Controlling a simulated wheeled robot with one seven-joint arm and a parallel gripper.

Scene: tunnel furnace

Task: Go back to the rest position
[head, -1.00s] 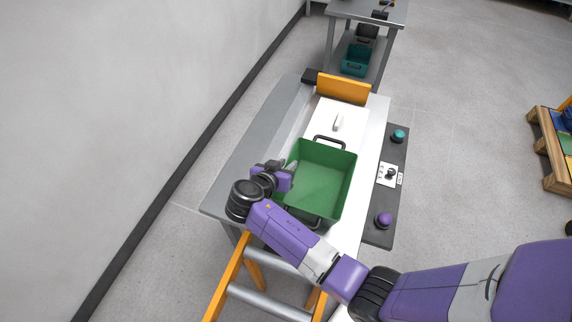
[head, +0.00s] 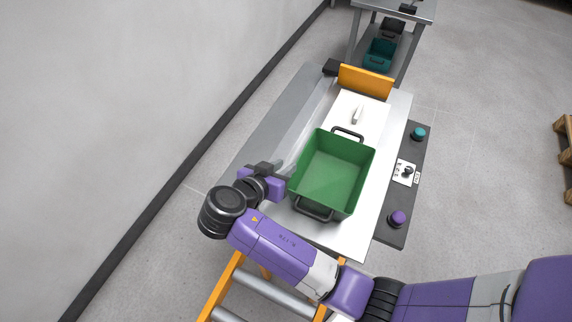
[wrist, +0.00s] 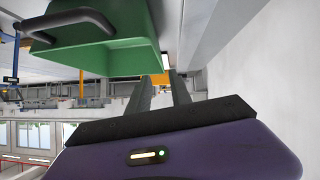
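My gripper (head: 268,170) is beside the left wall of the green bin (head: 333,177), over the left side of the furnace table (head: 275,118). In the wrist view my two dark fingers (wrist: 162,88) stand apart with nothing between them, so it is open and empty. The green bin also shows in the wrist view (wrist: 100,60), at the upper left, close to the fingers but apart from them. The bin is empty and upright on the white surface, with a dark handle at each end.
An orange panel (head: 365,82) stands at the table's far end. A dark control panel with a teal button (head: 418,133) and a purple button (head: 398,217) runs along the right side. An orange-railed roller section (head: 262,291) is at the front. A wall lies to the left.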

